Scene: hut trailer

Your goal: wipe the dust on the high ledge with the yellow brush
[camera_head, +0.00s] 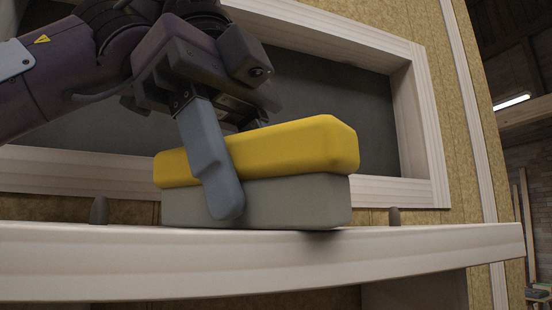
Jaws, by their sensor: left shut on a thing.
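The brush is a block with a yellow upper part (290,147) and a grey lower part (295,203). My left gripper (236,170) comes in from the upper left and is shut on the brush, with one finger across its near side. The other finger is mostly hidden behind the brush. The brush's grey underside is at the top of the pale wooden ledge (420,245) and seems to touch it. I cannot make out dust on the ledge from this low angle. My right gripper is not in view.
A pale framed window or recess (428,120) is set in the wall behind the ledge. The ledge ends at the right, with open room beyond.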

